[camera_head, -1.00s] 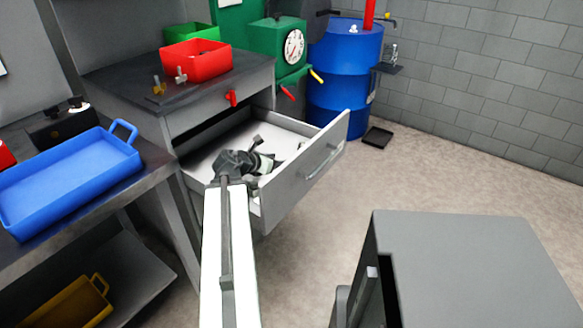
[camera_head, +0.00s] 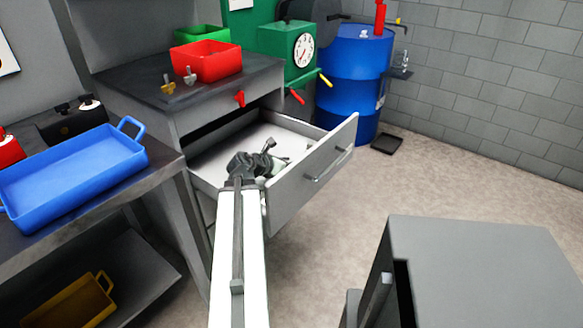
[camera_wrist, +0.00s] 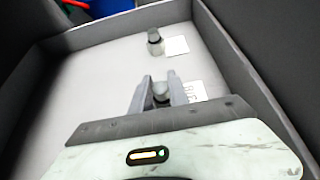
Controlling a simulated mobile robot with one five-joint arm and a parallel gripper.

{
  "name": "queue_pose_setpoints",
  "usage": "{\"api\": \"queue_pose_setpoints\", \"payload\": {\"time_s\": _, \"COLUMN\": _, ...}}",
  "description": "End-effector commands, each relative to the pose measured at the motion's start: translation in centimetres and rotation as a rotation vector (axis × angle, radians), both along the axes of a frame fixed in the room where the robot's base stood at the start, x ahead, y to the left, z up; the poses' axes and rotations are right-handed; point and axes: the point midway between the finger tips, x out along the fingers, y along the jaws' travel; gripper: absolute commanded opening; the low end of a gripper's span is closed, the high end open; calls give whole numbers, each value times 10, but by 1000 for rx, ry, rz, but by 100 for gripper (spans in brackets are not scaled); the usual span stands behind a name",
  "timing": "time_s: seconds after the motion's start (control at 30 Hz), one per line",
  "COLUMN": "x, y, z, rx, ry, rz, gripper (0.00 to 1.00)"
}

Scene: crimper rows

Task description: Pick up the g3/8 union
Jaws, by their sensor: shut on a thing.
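My gripper (camera_wrist: 161,92) is inside the open drawer (camera_head: 312,172). In the wrist view its two fingers are shut on a small grey round fitting, the union (camera_wrist: 160,91), which shows between the fingertips. A white label card (camera_wrist: 195,91) lies just right of it; its marking is partly readable and seems to contain a 3 and an 8. A second dark grey fitting (camera_wrist: 155,40) stands farther off in the drawer beside another pale card (camera_wrist: 177,45). In the head view my arm hides most of the drawer's contents, and the held fitting cannot be made out.
The drawer's walls rise around my gripper; its front panel stands to the right. Above is a cabinet top with a red bin (camera_head: 206,62). A blue tray (camera_head: 70,170) is on the left bench. A grey cabinet (camera_head: 480,265) stands at front right. Floor between is clear.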

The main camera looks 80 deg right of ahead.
Motion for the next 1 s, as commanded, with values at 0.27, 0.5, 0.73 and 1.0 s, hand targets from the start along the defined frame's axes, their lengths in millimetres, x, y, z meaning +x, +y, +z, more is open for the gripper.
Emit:
{"api": "queue_pose_setpoints", "payload": {"time_s": 0.27, "x": -1, "y": 1, "z": 12, "rx": 5, "ry": -6, "rz": -6, "gripper": 0}}
{"api": "queue_pose_setpoints", "payload": {"time_s": 0.5, "x": -2, "y": 1, "z": 61, "rx": 4, "ry": -4, "rz": -5, "gripper": 0}}
{"api": "queue_pose_setpoints", "payload": {"time_s": 0.73, "x": -2, "y": 0, "z": 99, "rx": 2, "ry": -2, "rz": -6, "gripper": 0}}
{"api": "queue_pose_setpoints", "payload": {"time_s": 1.0, "x": -3, "y": 0, "z": 109, "rx": 2, "ry": -2, "rz": -6, "gripper": 0}}
